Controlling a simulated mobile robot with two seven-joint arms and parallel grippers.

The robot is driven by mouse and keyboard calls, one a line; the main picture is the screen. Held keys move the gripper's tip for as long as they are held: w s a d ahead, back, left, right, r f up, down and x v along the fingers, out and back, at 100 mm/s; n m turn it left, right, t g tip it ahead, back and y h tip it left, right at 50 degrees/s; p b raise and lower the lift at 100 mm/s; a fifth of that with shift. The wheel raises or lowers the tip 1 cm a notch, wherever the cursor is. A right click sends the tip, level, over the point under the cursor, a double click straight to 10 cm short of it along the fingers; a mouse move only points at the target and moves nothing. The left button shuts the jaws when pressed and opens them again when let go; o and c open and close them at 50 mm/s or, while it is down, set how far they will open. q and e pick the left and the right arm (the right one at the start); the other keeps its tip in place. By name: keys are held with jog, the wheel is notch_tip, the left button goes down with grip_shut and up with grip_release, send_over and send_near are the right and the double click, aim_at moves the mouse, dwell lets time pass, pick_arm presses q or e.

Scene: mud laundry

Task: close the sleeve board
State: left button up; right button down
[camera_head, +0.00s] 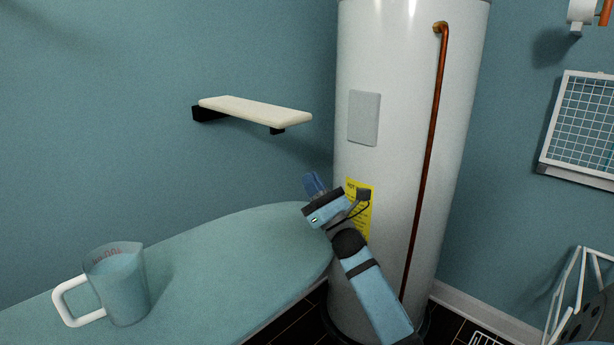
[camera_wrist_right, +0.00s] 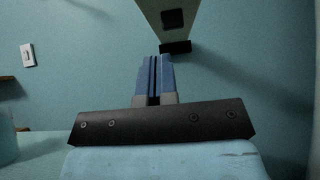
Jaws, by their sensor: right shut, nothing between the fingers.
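My right gripper (camera_head: 313,182) is below and a little right of the board's free end, in front of the water heater. Its blue fingers (camera_wrist_right: 154,78) are shut and empty, pointing up toward the board, apart from it. My left gripper is not in view.
The teal ironing board (camera_head: 225,250) spreads below, with a clear measuring jug (camera_head: 118,285) at its left. The white water heater (camera_head: 385,130) with a copper pipe (camera_head: 430,140) stands behind my right arm. A wall grid rack (camera_head: 585,125) hangs at right.

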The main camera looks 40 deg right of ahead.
jog(key=w+r, duration=0.5)
jog(key=r, duration=0.4)
jog(key=shift+a, duration=0.2)
jog(key=shift+w+r, duration=0.1)
